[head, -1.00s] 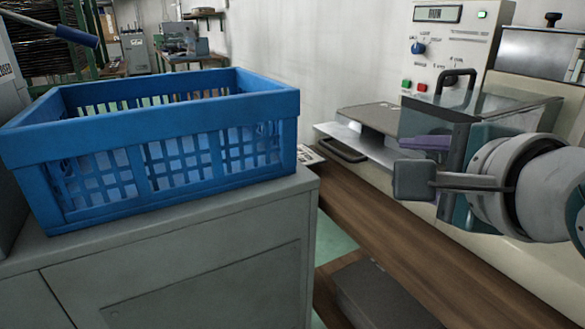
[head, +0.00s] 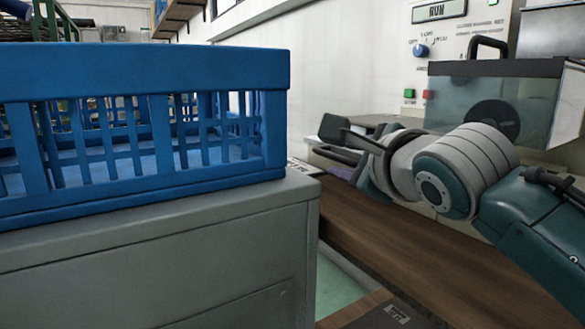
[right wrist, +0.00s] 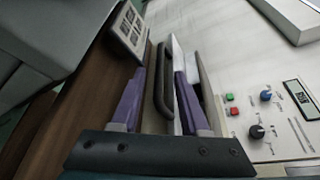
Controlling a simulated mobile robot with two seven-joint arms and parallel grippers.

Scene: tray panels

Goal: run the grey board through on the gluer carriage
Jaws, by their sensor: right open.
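The gluer (head: 455,30) stands at the right with its display reading RUN. Its low carriage shows at the front, with a dark bar handle (right wrist: 164,82). The white carriage plate edge (right wrist: 178,60) lies beside the handle. A flat grey surface behind the arm in the head view may be the grey board; the arm mostly hides it. My right gripper (right wrist: 160,72) is open, its purple fingers on either side of the handle with gaps visible. In the head view, my wrist mostly hides this gripper (head: 342,172). My left gripper is not in view.
A blue crate (head: 140,70) stands on a grey cabinet (head: 170,245) at the left. A clear hood (head: 540,90) with a roller inside stands on the gluer. A brown wooden ledge (head: 440,255) runs along its front. A small printed card (right wrist: 127,30) lies near the handle.

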